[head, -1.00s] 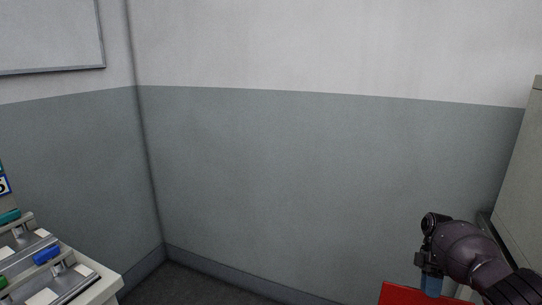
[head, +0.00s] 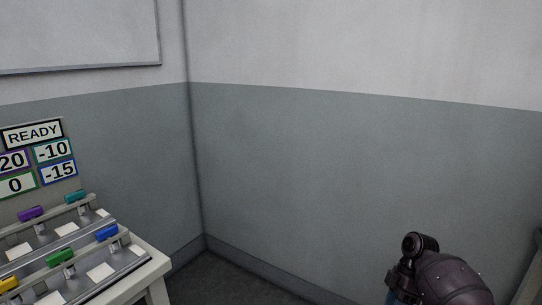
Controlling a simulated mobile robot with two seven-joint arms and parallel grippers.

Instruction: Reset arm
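My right arm (head: 445,275) comes in at the lower right of the head view. Its dark wrist shows, with a blue part (head: 396,290) just below it at the bottom edge. The fingers of the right gripper are not clearly visible, so its opening cannot be told. My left arm and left gripper are out of view.
At the left a white table (head: 148,272) carries a rack with coloured connectors, including a blue one (head: 107,232), a green one (head: 61,257) and a purple one (head: 31,213). A sign panel (head: 34,135) reads READY above numbers.

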